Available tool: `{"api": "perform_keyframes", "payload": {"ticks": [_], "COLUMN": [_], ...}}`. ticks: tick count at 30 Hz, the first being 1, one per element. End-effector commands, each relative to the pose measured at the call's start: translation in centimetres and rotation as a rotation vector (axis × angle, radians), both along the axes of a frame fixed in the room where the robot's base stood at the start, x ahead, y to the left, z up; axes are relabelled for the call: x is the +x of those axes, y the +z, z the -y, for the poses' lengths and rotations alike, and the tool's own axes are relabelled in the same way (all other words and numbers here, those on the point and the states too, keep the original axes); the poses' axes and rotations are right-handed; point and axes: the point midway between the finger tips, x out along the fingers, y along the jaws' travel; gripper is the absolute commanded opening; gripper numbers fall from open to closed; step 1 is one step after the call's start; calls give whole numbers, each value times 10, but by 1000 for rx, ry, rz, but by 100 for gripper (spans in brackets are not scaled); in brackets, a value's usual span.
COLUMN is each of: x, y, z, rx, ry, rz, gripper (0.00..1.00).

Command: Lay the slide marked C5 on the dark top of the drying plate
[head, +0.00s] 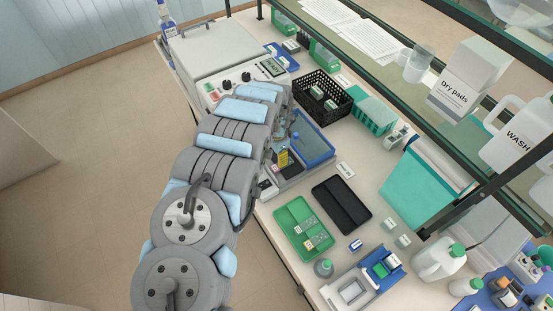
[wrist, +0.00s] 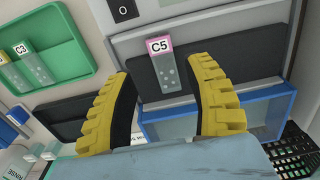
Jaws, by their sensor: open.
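The slide marked C5 (wrist: 166,68), clear with a pink label end, lies on the dark top of the drying plate (wrist: 220,52) in the wrist view. My gripper (wrist: 163,70) is open, with its yellow fingers on either side of the slide and a gap showing on both sides. In the head view my arm hides much of the plate, and a yellow finger of my gripper (head: 283,157) shows just above it.
A blue-rimmed tray (head: 325,155) sits just behind the plate. A black tray (head: 341,203) and a green tray (head: 289,213) with several slides stand nearby. A black basket (head: 343,101) and a teal rack (head: 372,112) stand farther back. A blue-and-white holder (head: 360,283) is at the front.

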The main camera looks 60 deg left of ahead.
Motion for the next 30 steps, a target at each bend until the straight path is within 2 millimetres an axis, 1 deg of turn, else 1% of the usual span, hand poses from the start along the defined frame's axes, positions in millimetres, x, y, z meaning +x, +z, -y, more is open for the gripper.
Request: {"api": "perform_keyframes", "payload": {"ticks": [3, 13, 19, 30], "x": [1, 0, 1, 1], "y": [15, 45, 52, 53], "z": [-2, -1, -1, 0], "rx": [4, 3, 2, 2], "ry": [-1, 1, 1, 0], "rz": [1, 1, 2, 2], "gripper": [52, 52, 52, 52]}}
